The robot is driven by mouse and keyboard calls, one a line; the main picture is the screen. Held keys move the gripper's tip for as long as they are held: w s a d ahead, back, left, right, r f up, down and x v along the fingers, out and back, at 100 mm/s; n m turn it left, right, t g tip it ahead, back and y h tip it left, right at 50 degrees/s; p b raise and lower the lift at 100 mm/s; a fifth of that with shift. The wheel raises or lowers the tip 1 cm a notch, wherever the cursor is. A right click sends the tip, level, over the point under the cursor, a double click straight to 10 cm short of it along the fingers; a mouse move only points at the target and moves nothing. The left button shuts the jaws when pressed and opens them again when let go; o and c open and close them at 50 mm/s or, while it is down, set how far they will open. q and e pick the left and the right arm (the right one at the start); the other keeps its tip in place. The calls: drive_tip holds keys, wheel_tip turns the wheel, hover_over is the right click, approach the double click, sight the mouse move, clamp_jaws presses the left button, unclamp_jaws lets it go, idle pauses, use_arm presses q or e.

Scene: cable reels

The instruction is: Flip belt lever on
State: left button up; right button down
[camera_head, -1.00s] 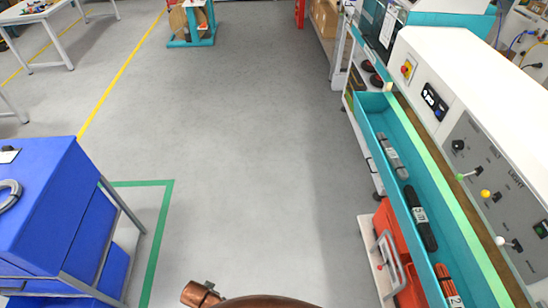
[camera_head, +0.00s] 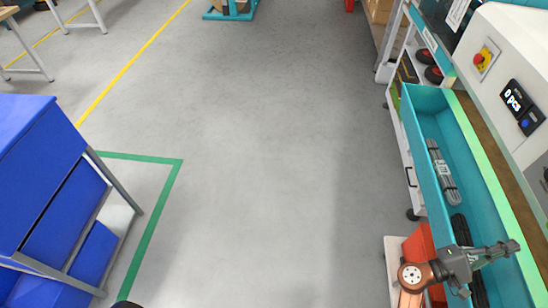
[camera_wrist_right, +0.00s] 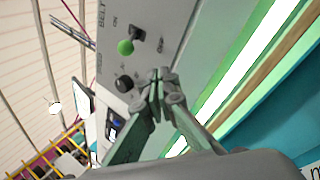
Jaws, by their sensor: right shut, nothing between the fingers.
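The belt lever with a green ball tip (camera_wrist_right: 126,47) stands out from the grey control panel (camera_wrist_right: 165,25) in the right wrist view, near the printed words BELT and ON. A black round knob (camera_wrist_right: 124,83) sits below it in that view. My right gripper (camera_wrist_right: 160,76) is shut and empty, its tips close to the knob and apart from the green ball in the picture. In the head view my right gripper (camera_head: 510,248) is over the teal trough, pointing right; the lever is outside that view. My left gripper is not in view.
The teal trough (camera_head: 424,165) holds a grey cable bundle (camera_head: 441,165) and black bundles. A red emergency button (camera_head: 479,58) and a counter display (camera_head: 516,100) are on the white machine. A blue cabinet (camera_head: 40,175) stands left. The floor between is clear.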

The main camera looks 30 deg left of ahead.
drive_tip(key=w+a+n+t, duration=0.2)
drive_tip(key=w+a, duration=0.1)
drive_tip(key=w, duration=0.1)
drive_tip(key=b+x, duration=0.2)
drive_tip(key=x, duration=0.8)
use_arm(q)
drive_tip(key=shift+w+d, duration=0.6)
use_arm(e)
drive_tip(key=s, duration=0.1)
drive_tip(key=s+r, duration=0.2)
drive_tip(key=s, duration=0.1)
